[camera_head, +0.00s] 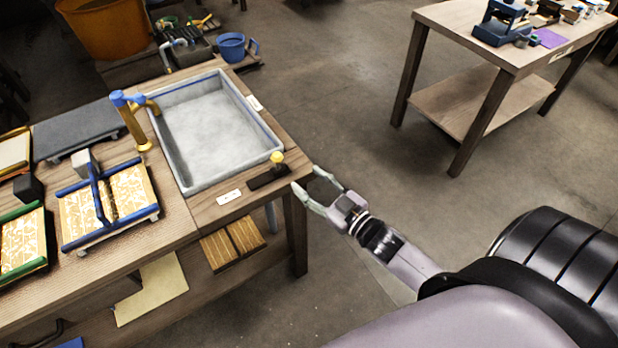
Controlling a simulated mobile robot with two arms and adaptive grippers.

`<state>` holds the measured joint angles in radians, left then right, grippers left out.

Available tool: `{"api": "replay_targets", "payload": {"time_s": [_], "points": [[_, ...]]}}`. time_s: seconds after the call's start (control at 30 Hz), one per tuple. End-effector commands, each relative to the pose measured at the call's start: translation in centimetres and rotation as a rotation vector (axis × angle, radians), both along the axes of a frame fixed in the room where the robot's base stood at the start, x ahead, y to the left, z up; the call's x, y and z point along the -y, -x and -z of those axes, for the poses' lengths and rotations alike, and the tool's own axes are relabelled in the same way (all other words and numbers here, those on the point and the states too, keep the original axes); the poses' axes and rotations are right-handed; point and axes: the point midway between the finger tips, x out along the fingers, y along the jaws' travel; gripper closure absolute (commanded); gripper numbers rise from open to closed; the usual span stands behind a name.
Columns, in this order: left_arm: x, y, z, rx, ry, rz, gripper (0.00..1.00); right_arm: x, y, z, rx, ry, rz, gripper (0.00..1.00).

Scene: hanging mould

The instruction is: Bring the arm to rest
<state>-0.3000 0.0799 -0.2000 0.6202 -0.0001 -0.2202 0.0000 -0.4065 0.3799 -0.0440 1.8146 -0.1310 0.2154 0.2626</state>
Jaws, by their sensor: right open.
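My right gripper (309,190) is at the near right corner of the wooden workbench (182,225). Its arm comes in from the lower right. The fingers are apart and nothing shows between them. One fingertip overlaps the bench corner in the picture; I cannot tell whether it touches. My left gripper is not in view.
A grey sink tray (275,150) with a brass tap (133,125) sits in the bench. A yellow knob (277,158) stands close to my right gripper. Patterned moulds (132,187) lie at left. A second table (455,30) stands at upper right, with clear floor between.

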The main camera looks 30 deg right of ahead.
Motion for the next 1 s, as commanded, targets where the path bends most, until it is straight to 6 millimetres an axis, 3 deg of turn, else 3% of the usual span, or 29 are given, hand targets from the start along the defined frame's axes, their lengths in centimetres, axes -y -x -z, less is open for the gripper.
{"api": "replay_targets", "payload": {"time_s": [0.23, 0.37, 0.47, 0.53, 0.67, 0.8, 0.87, 1.0], "points": [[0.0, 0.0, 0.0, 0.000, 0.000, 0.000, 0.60, 0.0, 0.0, 0.1, -0.003, 0.000, 0.001, 0.54], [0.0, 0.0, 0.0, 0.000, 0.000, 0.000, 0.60, 0.5, 0.2, 2.8, -0.059, 0.002, 0.023, 0.54], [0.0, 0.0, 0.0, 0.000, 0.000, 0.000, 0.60, 1.3, 1.0, 8.1, -0.171, 0.011, 0.065, 0.54], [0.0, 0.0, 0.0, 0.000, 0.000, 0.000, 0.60, 1.9, 2.2, 13.0, -0.278, 0.018, 0.099, 0.54], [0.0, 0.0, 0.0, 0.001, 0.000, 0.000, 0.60, 2.4, 6.1, 22.2, -0.495, 0.041, 0.153, 0.54], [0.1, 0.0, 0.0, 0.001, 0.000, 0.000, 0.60, 2.0, 12.2, 31.1, -0.733, 0.066, 0.189, 0.54], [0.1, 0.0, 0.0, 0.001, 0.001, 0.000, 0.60, 1.7, 15.4, 34.5, -0.836, 0.080, 0.199, 0.54], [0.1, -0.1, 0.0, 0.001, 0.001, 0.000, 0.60, 0.2, 23.7, 41.0, -1.076, 0.113, 0.203, 0.54]]}}
